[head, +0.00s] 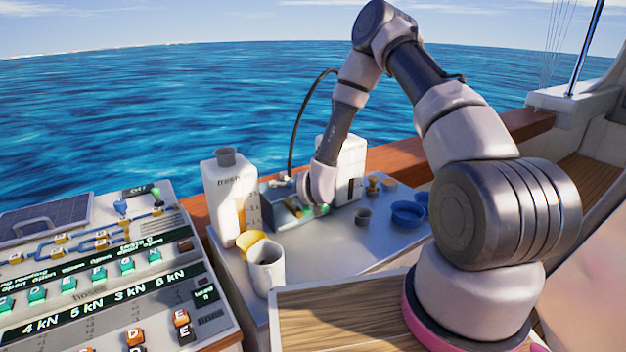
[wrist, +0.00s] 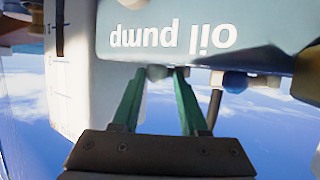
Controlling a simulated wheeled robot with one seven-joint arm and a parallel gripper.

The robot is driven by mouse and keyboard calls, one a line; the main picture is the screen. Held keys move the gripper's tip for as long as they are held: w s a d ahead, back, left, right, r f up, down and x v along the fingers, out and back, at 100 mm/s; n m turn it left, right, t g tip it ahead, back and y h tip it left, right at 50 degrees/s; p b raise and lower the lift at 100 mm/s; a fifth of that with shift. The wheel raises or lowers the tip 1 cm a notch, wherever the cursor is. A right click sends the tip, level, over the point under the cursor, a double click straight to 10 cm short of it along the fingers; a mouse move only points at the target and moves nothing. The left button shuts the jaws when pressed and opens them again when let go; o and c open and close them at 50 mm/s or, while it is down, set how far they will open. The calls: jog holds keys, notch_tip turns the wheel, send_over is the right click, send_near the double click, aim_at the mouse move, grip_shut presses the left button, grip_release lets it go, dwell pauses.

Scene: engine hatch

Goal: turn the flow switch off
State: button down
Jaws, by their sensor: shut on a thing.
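The oil pump box (wrist: 200,35) fills the top of the wrist view, its "oil pump" label upside down. My gripper (wrist: 165,75) has two green fingers that reach up to the box's edge by the label. They are shut on a small grey part (wrist: 158,72) at that edge, seemingly the flow switch. The fingertips mostly hide it, and I cannot read its position. In the head view my gripper (head: 319,211) is down at the pump box (head: 268,205) between two white jugs, and my wrist hides the contact.
A white jug (head: 224,205) stands left of the box and another (head: 351,160) behind it. A black hose (head: 296,125) arches above. A mug (head: 268,272), a yellow cup (head: 252,243) and blue bowls (head: 407,213) stand nearby. A switch panel (head: 100,265) lies left. A blue knob (wrist: 235,82) sits beside the fingers.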

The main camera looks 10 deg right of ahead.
jog(key=shift+w+r, duration=0.15)
jog(key=c, duration=0.7)
grip_release()
jog(key=v, duration=1)
jog(key=shift+s+a, duration=0.1)
jog(key=shift+s, duration=0.3)
